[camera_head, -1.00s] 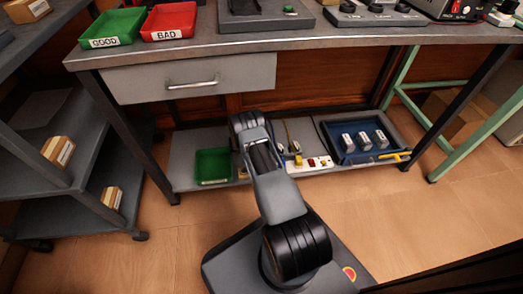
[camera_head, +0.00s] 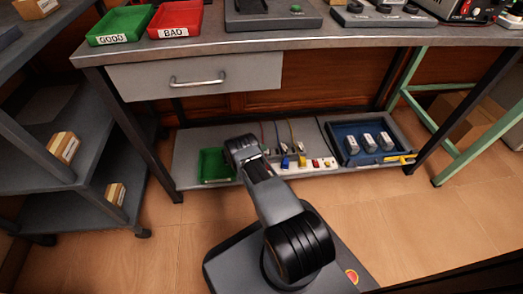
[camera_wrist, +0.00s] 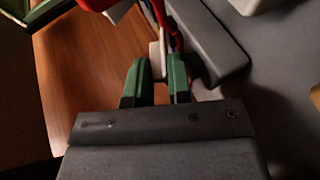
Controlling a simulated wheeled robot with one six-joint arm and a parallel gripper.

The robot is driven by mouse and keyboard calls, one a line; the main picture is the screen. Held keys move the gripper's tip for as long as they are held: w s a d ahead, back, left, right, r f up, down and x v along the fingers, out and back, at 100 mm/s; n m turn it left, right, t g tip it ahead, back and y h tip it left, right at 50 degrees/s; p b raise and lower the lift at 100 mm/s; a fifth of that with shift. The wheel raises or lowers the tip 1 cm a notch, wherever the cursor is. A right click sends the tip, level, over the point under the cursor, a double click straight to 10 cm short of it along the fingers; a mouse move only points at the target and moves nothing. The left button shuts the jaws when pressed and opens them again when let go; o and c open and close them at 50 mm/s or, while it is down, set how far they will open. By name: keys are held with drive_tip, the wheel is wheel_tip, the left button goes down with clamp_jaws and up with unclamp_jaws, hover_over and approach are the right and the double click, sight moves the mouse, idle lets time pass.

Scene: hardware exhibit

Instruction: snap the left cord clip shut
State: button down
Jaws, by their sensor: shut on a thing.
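My gripper (camera_wrist: 157,68) shows in the wrist view with two green-tipped fingers. They are close together on a small pale piece (camera_wrist: 156,52), which looks like the left cord clip. A red cord (camera_wrist: 160,14) runs just beyond the fingertips, with a dark strand beside it. Whether the clip's flap is fully closed cannot be told. In the head view my arm reaches down to the lower shelf (camera_head: 190,150) and hides the fingers and the left clip.
A white power strip (camera_head: 318,164) with a blue plug (camera_head: 285,162) and a yellow plug (camera_head: 302,160) lies right of my arm. A green bin (camera_head: 214,165) stands close on its left. A blue tray (camera_head: 345,156) is farther right. The workbench top (camera_head: 330,38) overhangs the shelf.

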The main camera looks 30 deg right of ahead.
drive_tip(key=shift+d+r, duration=0.2)
drive_tip(key=c, duration=1.3)
unclamp_jaws()
drive_tip(key=shift+o, duration=0.9)
drive_tip(key=shift+a+f, duration=0.1)
drive_tip(key=shift+a, duration=0.05)
